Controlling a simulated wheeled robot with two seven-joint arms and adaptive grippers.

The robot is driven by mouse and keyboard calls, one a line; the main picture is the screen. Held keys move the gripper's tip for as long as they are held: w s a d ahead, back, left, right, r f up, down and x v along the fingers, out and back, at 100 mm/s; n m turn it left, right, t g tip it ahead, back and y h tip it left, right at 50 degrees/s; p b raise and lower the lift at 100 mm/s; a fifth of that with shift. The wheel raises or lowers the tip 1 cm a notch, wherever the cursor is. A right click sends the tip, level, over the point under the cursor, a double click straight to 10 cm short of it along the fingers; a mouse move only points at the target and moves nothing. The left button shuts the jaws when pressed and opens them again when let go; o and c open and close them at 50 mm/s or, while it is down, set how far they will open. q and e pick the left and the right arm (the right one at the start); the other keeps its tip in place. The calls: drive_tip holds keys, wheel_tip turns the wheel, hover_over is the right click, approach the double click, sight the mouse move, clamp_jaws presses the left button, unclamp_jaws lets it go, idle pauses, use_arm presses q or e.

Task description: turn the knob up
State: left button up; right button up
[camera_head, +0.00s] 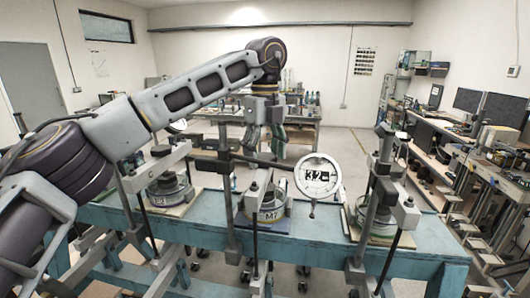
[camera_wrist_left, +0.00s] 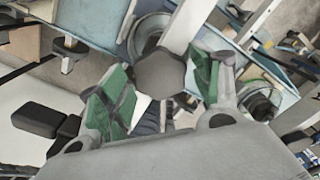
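My left gripper (camera_head: 265,136) points down above the middle lever frame (camera_head: 229,190) in the head view. In the left wrist view, its two green-padded fingers (camera_wrist_left: 156,88) are spread apart. In the head view I cannot make out the knob clearly near the fingers. A round white dial (camera_head: 317,175) reading "32" stands right of the middle frame. My right gripper is not in view.
Similar frames stand at the left (camera_head: 167,188) and right (camera_head: 375,215) of the blue bench (camera_head: 300,248). A drum marked "M7" (camera_head: 271,214) sits in the middle frame. Upright posts and crossbars crowd the space around the gripper. A workbench with monitors (camera_head: 480,105) lines the right wall.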

sight(265, 156)
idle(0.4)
use_arm(q)
wheel_tip(265, 156, up, 12)
idle(1.2)
idle(0.4)
